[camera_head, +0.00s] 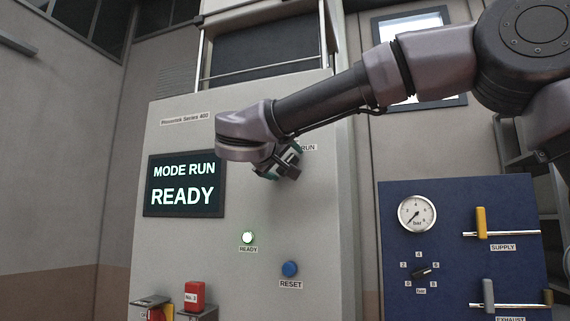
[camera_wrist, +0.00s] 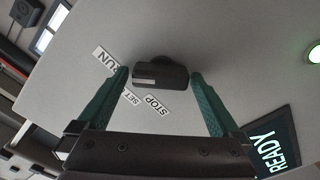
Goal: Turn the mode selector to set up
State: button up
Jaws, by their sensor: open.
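The mode selector (camera_wrist: 160,74) is a black knob on the grey cabinet face, with a pale mark on its left part in the wrist view. Around it are a RUN label (camera_wrist: 105,60), a SET label (camera_wrist: 131,98) partly hidden by a finger, and a STOP label (camera_wrist: 157,105). My gripper (camera_wrist: 160,80) is open, one green finger on each side of the knob. I cannot tell whether either finger touches it. In the head view my gripper (camera_head: 287,163) is at the cabinet and hides the knob. The display (camera_head: 184,184) reads MODE RUN, READY.
Below on the cabinet are a lit green READY lamp (camera_head: 248,237) and a blue RESET button (camera_head: 289,268). Red No. 3 hardware (camera_head: 194,296) sits at the lower left. A blue panel (camera_head: 392,235) with a gauge (camera_head: 417,212) and yellow-handled supply valve (camera_head: 481,222) stands right.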

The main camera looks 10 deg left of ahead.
jog(key=shift+w, duration=0.1)
jog(key=c, duration=1.2)
jog(key=shift+c, duration=0.2)
jog(key=shift+n, duration=0.4)
jog(key=n, duration=0.4)
jog(key=shift+f, duration=0.15)
jog(key=shift+f+n, duration=0.1)
jog(key=shift+n, duration=1.9)
jog(key=shift+a, duration=0.1)
